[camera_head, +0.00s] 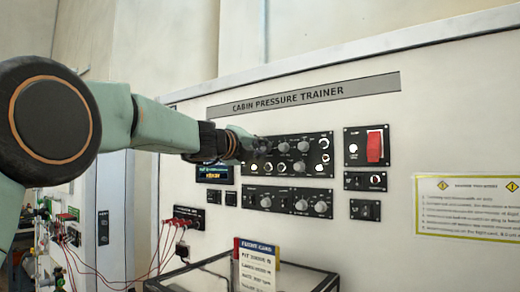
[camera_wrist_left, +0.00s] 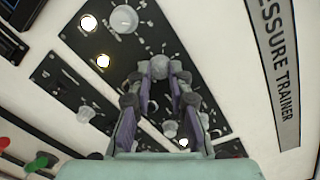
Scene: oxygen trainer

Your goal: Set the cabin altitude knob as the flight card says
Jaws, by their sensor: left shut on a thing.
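The cabin pressure trainer panel (camera_head: 190,97) fills the wall ahead. Its upper black control plate (camera_head: 325,170) carries several grey knobs and lit round lamps; the small labels are unreadable. My left gripper (camera_head: 248,146) reaches the left end of this plate and hides part of it. In the left wrist view my left gripper (camera_wrist_left: 160,82) is shut on a grey knob (camera_wrist_left: 158,66), one fingertip on each side. I cannot read which knob it is or its setting. The flight card (camera_head: 257,268) stands below, with a blue header; its text is too small to read surely.
A lower plate with several knobs (camera_head: 290,201) sits just beneath. A red guarded switch (camera_head: 375,146) is at right. Red cables (camera_head: 160,250) hang at lower left. A glass-topped case (camera_head: 305,277) stands in front, below the panel. A yellow-edged notice (camera_head: 468,206) is at far right.

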